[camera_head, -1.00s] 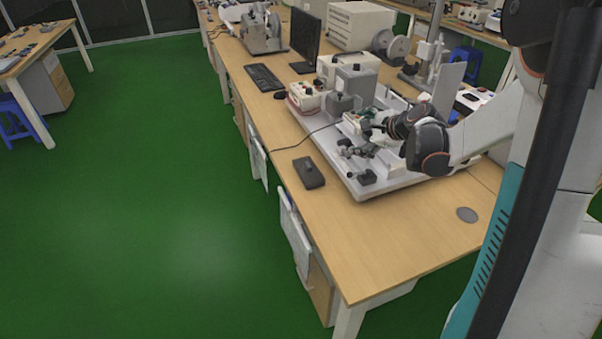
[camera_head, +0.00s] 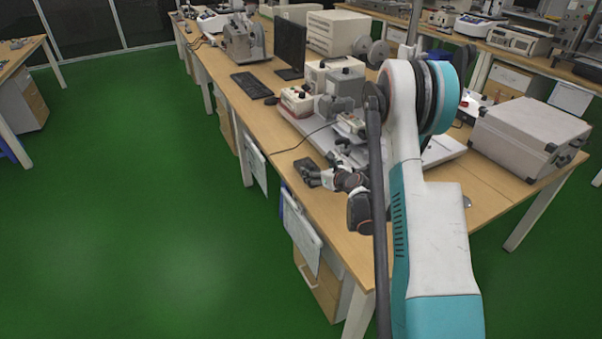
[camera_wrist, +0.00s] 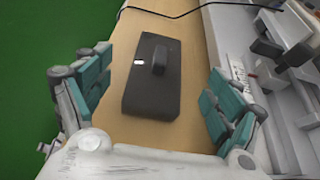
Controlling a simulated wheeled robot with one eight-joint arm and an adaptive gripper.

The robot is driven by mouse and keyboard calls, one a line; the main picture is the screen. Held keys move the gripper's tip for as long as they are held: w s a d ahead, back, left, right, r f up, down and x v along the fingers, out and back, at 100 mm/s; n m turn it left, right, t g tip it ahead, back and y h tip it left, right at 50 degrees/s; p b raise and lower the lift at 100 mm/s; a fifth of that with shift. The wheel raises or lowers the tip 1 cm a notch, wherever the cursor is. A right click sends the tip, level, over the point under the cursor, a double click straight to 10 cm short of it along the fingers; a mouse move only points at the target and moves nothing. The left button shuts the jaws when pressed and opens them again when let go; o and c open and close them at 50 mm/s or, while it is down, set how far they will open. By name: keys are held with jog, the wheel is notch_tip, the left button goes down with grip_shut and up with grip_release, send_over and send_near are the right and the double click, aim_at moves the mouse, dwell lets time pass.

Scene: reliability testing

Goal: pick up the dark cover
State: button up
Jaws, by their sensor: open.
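The dark cover (camera_wrist: 152,82) is a flat, dark grey rectangular piece with a raised knob in its middle. It lies on the wooden table (camera_wrist: 188,27), and in the wrist view it sits centred between my two fingers. In the head view the cover (camera_head: 304,164) shows near the table's left edge, partly hidden by my gripper (camera_head: 316,178). My gripper also shows in the wrist view (camera_wrist: 152,107), with its green-padded fingers spread wide on either side of the cover. The fingers appear apart from the cover.
A white machine base (camera_wrist: 225,35) with small fittings stands right of the cover. A black cable (camera_wrist: 180,14) crosses the table beyond it. The table's left edge drops to green floor. A large grey case (camera_head: 525,135) stands at the right.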

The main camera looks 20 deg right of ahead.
aim_at(313, 168)
jog(key=shift+w+f, duration=0.45)
jog(key=shift+w, duration=0.05)
jog(key=b+x, duration=0.1)
jog(key=x, duration=0.1)
jog(key=b+x, duration=0.2)
jog(key=x, duration=0.1)
jog(key=shift+w+f, duration=0.15)
jog(key=shift+f, duration=0.2)
jog(key=shift+w, duration=0.45)
jog(key=c, duration=1.2)
